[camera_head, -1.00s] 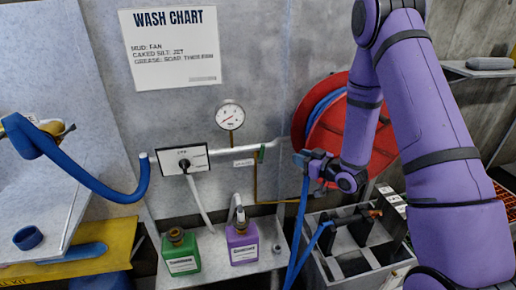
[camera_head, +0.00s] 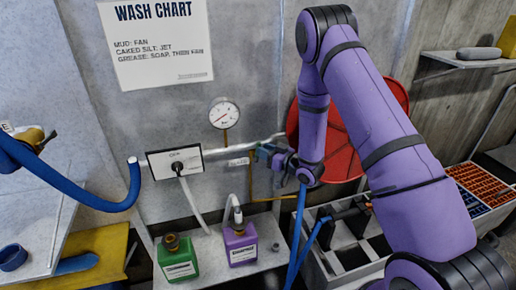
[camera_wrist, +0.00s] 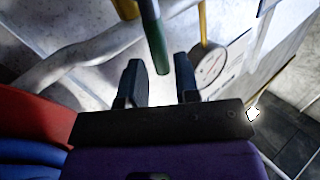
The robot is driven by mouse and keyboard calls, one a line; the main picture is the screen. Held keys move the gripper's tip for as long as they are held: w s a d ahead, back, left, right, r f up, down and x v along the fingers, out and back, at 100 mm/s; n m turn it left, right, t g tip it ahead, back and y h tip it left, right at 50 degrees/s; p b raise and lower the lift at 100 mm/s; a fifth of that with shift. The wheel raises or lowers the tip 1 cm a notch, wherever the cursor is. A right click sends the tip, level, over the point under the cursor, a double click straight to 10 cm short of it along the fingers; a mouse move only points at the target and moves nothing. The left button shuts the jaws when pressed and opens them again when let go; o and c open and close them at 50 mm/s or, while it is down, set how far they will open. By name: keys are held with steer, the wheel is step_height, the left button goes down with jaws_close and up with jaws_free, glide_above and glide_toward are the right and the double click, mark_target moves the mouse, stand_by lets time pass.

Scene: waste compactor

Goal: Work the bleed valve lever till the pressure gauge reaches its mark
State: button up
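The pressure gauge (camera_head: 223,113) is a round white dial with a red needle on the wall; its small marks are too fine to read. It also shows in the wrist view (camera_wrist: 212,66). The bleed valve lever has a green handle (camera_wrist: 154,38) in the wrist view, hanging from the pale pipe (camera_head: 245,147). My gripper (camera_wrist: 158,82) is open, its two dark fingers apart, with the handle's lower end between or just beyond their tips; I see no contact. In the head view my gripper (camera_head: 262,153) covers most of the lever.
Green (camera_head: 178,258) and purple (camera_head: 240,245) bottles stand on the shelf below. A red hose reel (camera_head: 350,135) is behind my arm. A blue hose (camera_head: 299,235) hangs below my gripper, beside a divided grey bin (camera_head: 318,262).

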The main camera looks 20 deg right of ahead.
mark_target(258, 158)
steer(key=shift+x, duration=1.7)
jaws_close()
